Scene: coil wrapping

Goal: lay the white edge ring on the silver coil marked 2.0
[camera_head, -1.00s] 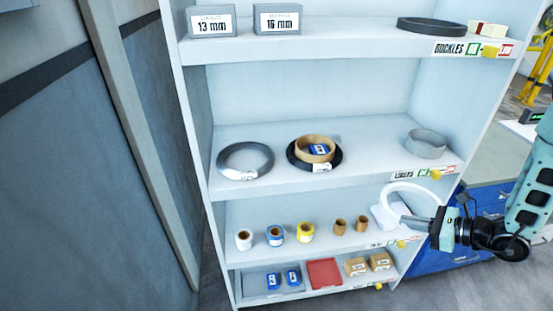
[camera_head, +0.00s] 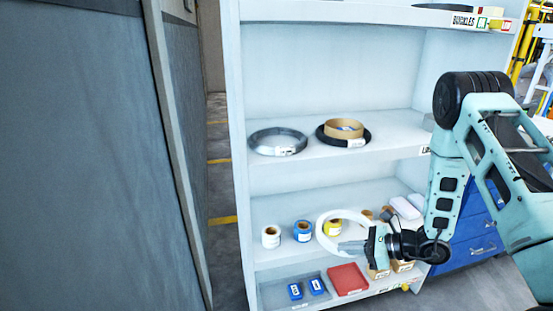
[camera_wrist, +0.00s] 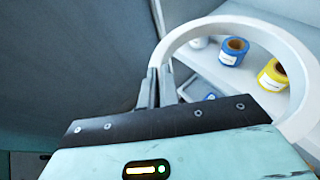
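The white edge ring (camera_head: 321,232) is held in my gripper (camera_head: 352,246), pinched at its rim. In the wrist view the ring (camera_wrist: 290,48) rises from between my gripper's fingers (camera_wrist: 160,85) and arches to the right. The silver coil (camera_head: 262,148) lies flat at the left of the middle shelf, above and to the left of my gripper. A small white tag sits on its front rim; its marking is too small to read. My gripper and the ring are in front of the lower shelf, apart from the coil.
Right of the silver coil, a black coil (camera_head: 361,142) carries a brown ring (camera_head: 342,129) with a blue item inside. White, blue and yellow rolls (camera_head: 302,231) stand on the shelf below. A red tray (camera_head: 347,279) is lowest. A shelf board (camera_head: 380,15) spans above the coils.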

